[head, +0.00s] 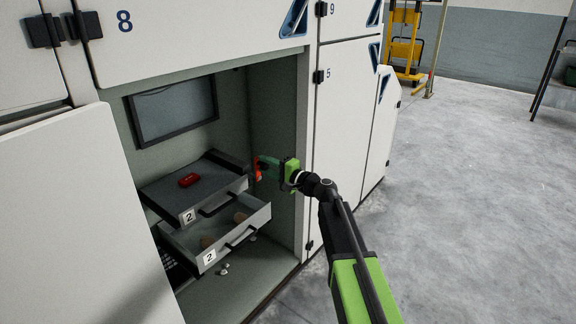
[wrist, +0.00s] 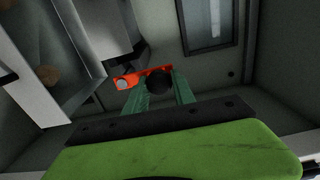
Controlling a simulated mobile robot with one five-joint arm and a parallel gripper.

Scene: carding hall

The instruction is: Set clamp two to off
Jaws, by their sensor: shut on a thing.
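An orange-red clamp lever (head: 258,168) is mounted by the inner right wall of the open cabinet bay, beside the drawer unit. In the wrist view the orange bar (wrist: 146,75) has a round silver pivot at its left end and a dark round knob (wrist: 158,83) towards its right end. My gripper (wrist: 161,88) has its green fingers on either side of the knob and is shut on it. My gripper (head: 264,165) reaches into the bay from the right in the head view. I see no number or on/off mark on the clamp.
Two drawers labelled 2 stand pulled out: the upper one (head: 190,199) with a small red object (head: 188,180) on top, the lower one (head: 218,240) open with brownish items inside. They are close to my gripper's left. Cabinet door 5 (head: 340,110) is right; open floor lies beyond.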

